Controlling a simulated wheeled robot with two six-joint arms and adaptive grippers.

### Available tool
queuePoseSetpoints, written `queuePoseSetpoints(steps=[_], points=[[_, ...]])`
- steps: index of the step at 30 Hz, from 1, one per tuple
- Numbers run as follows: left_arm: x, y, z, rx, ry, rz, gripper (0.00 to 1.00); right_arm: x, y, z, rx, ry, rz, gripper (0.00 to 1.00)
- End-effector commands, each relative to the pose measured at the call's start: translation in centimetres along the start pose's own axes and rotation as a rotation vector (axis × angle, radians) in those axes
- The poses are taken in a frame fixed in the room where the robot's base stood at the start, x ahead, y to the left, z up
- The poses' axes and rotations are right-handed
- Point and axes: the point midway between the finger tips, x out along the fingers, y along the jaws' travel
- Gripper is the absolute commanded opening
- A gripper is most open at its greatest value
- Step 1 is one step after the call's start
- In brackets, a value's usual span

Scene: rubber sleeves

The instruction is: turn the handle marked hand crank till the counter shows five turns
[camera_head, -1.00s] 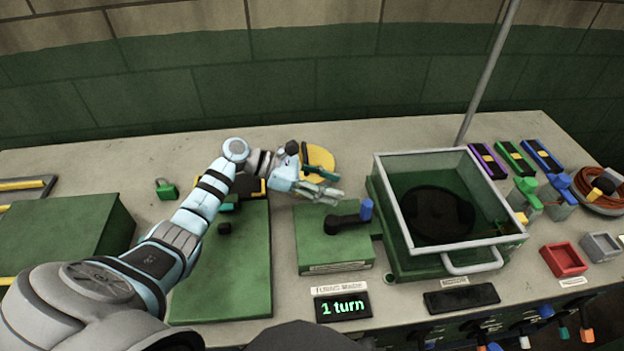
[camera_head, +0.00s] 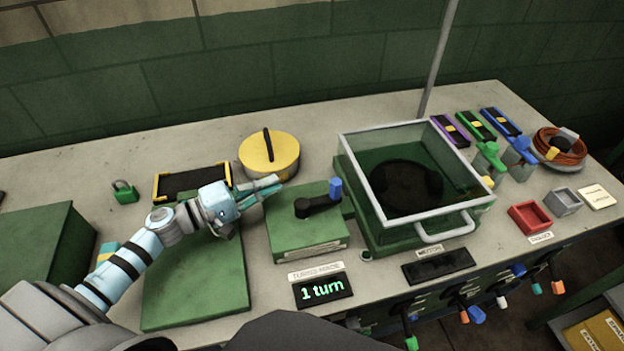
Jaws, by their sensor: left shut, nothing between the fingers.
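The hand crank is a black arm (camera_head: 316,206) with a blue upright knob (camera_head: 335,188), on top of a green box (camera_head: 308,236). The knob is at the right end of the crank arm. The counter (camera_head: 323,290) in front of the box reads "1 turn" in green. My left gripper (camera_head: 277,187) is shut and empty. My right gripper is not in view.
A yellow round tin (camera_head: 270,156) stands behind my left gripper. A glass-lidded green case (camera_head: 418,180) with a grey handle is right of the crank. A green padlock (camera_head: 124,192), red tray (camera_head: 530,217) and grey tray (camera_head: 562,202) lie on the table (camera_head: 90,157).

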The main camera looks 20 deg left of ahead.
Motion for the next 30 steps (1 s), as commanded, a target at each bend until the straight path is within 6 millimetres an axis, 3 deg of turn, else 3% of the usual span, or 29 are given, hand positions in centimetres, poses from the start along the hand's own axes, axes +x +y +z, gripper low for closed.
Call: queuePoseSetpoints(steps=[12,19,30], points=[[8.5,0.5,0.7,-0.006,-0.003,0.001,0.0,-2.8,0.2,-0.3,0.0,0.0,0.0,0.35],[9.0,0.3,3.6,-0.003,-0.003,0.0,0.0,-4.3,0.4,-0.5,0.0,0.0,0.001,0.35],[9.1,0.1,3.9,-0.002,-0.002,0.0,0.0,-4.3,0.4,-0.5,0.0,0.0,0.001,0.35]])
